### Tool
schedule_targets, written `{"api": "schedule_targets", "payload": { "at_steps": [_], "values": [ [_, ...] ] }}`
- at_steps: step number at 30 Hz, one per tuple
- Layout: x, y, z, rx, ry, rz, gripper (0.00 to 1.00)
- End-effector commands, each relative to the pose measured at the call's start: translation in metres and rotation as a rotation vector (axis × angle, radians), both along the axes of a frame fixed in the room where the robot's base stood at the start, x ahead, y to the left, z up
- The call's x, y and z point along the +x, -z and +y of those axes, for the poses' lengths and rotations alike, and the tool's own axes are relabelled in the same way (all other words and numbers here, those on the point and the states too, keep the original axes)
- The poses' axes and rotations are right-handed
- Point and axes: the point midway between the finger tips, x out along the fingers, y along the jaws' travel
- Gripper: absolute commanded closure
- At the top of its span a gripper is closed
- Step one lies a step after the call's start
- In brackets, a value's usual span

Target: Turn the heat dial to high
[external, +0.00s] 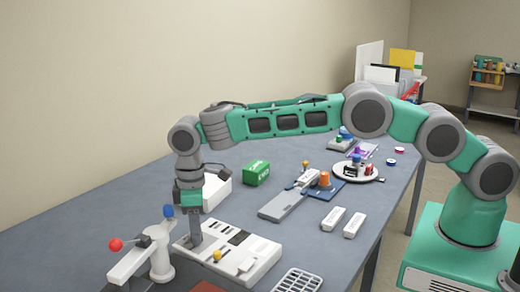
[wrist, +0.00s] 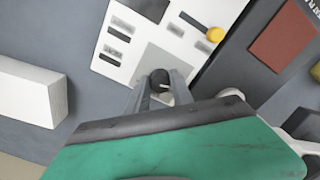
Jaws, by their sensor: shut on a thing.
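The laminator (external: 250,262) is a white panel-like unit with dark slots and a yellow knob, lying near the front of the table. Its panel also fills the top middle of the wrist view (wrist: 125,50). A round dark dial (wrist: 159,79) with a light mark shows between my fingers in the wrist view. My gripper (external: 195,243) points down at the panel's left part in the external view, where the dial is hidden. In the wrist view my gripper (wrist: 160,92) is shut on the dial, one finger on each side. I cannot make out the dial's setting labels.
A lever stand with a red ball (external: 115,244) and a blue ball (external: 168,211) stands close left of my gripper. A white box (external: 216,192) is behind it. A green box (external: 257,172) and a grey long tool (external: 285,204) lie farther right.

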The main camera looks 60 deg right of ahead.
Motion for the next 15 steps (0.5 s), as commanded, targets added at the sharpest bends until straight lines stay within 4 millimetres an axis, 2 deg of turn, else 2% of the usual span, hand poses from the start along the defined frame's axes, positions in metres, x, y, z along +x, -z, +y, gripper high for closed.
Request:
{"api": "schedule_targets", "payload": {
  "at_steps": [8, 15],
  "values": [
    [0.0003, 0.0000, 0.0003, 0.000, 0.172, 0.000, 1.00],
    [0.0001, 0.0004, 0.0002, 0.000, 0.394, 0.000, 1.00]
  ]
}}
